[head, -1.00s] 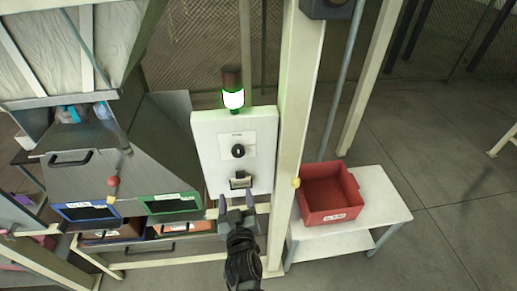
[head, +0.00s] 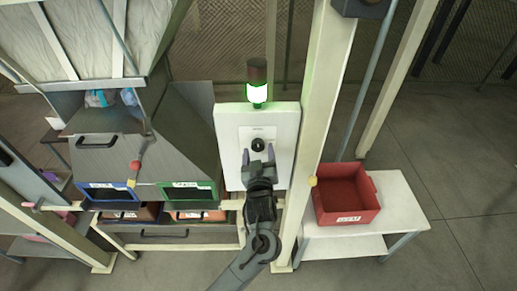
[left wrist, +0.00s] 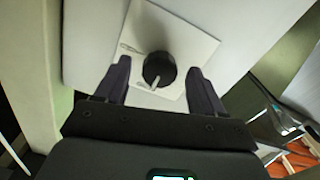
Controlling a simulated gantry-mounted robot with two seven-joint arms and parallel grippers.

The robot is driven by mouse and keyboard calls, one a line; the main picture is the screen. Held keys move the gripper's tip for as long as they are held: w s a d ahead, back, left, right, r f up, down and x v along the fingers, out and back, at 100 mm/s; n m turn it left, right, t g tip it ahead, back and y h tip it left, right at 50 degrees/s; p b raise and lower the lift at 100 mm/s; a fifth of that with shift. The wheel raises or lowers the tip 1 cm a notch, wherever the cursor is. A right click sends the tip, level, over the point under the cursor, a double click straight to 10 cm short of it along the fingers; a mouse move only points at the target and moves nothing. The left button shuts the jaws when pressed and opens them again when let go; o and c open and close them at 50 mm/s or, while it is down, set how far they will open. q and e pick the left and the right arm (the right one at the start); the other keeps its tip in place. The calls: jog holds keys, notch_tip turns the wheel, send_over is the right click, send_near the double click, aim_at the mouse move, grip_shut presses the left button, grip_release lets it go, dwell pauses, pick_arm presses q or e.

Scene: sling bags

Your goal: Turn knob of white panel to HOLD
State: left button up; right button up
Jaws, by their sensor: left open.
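The white panel (head: 228,120) stands upright beside a cream post, with a black round knob (head: 258,144) on a pale label plate. The knob also shows in the left wrist view (left wrist: 159,70), with a light pointer mark toward the lower edge of the picture. The plate's lettering is too small to read. My left gripper (head: 258,156) is open in front of the panel, just below the knob in the head view. In the left wrist view its two fingers (left wrist: 160,80) stand on either side of the knob, apart from it. My right gripper is not in view.
A stack light (head: 257,92) glows green on top of the panel. The cream post (head: 318,120) rises close on the right. A red bin (head: 346,205) sits on a white table (head: 405,205). Blue-rimmed (head: 106,187) and green-rimmed (head: 188,186) openings are at left.

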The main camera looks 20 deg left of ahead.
pick_arm(q)
jog(key=shift+w+a, duration=0.3)
jog(key=shift+w, duration=0.3)
jog(key=shift+c, duration=0.2)
jog(key=c, duration=1)
